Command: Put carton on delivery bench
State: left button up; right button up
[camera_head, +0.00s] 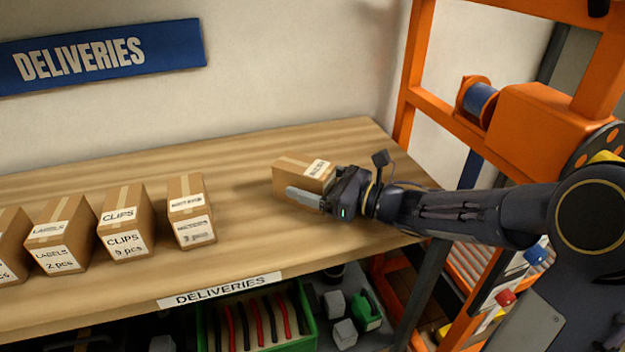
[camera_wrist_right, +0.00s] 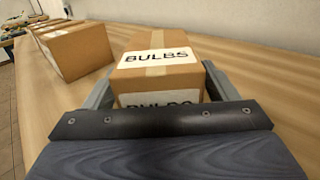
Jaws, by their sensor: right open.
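A brown carton (camera_head: 300,178) with a white label rests on the wooden delivery bench (camera_head: 255,240), towards its right end. In the right wrist view the carton (camera_wrist_right: 158,78) reads "BULBS". My right gripper (camera_head: 308,196) reaches in from the right at bench height. Its fingers (camera_wrist_right: 157,92) lie on both sides of the carton, with the jaws open around it. The far ends of the fingers are partly hidden by the carton. My left gripper is not in the head view.
Several labelled cartons stand in a row to the left, including the nearest one (camera_head: 190,210) and one marked "CLIPS" (camera_head: 125,222). Bare bench lies between them and the gripper. A blue "DELIVERIES" sign (camera_head: 100,58) hangs behind. An orange rack (camera_head: 415,75) stands right of the bench.

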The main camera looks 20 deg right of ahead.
jog(key=v, duration=1.2)
jog(key=shift+b, duration=0.35)
jog(key=shift+s, duration=0.1)
